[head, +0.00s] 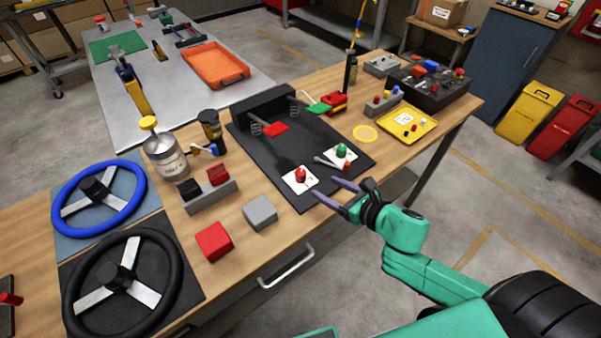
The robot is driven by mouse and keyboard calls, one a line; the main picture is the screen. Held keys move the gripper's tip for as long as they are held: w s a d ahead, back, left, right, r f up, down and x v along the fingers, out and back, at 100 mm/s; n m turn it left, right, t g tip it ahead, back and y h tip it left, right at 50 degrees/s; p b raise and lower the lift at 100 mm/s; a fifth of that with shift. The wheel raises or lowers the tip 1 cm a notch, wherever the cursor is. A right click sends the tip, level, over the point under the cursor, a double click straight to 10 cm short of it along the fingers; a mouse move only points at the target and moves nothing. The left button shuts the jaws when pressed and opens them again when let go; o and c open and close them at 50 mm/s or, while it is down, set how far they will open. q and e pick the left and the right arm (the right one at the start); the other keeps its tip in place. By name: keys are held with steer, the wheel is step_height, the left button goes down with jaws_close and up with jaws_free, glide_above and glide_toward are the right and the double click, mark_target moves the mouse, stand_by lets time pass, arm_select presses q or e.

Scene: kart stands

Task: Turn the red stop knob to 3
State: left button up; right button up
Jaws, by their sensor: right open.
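The red stop knob (300,175) stands on a white dial plate (296,186) at the near edge of a black panel (290,151). The numbers on the plate are too small to read. A green knob (341,151) stands on a second white plate to its right. My right gripper (322,188) is open and empty, its two fingers pointing left, just to the right of the red knob's plate. It appears apart from the knob. My left gripper is out of view.
A grey block (260,212) and a red block (214,241) lie left of the panel. A blue steering wheel (99,199) and a black one (122,284) are further left. A yellow tray (408,123) lies right. The bench front has a drawer handle (287,268).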

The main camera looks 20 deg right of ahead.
mark_target(304, 176)
steer(key=p+x, duration=0.1)
steer(key=x, duration=1.1)
steer(key=shift+w+a+f, duration=0.1)
steer(key=shift+w+f, duration=0.1)
steer(key=shift+w, duration=0.05)
jaws_close()
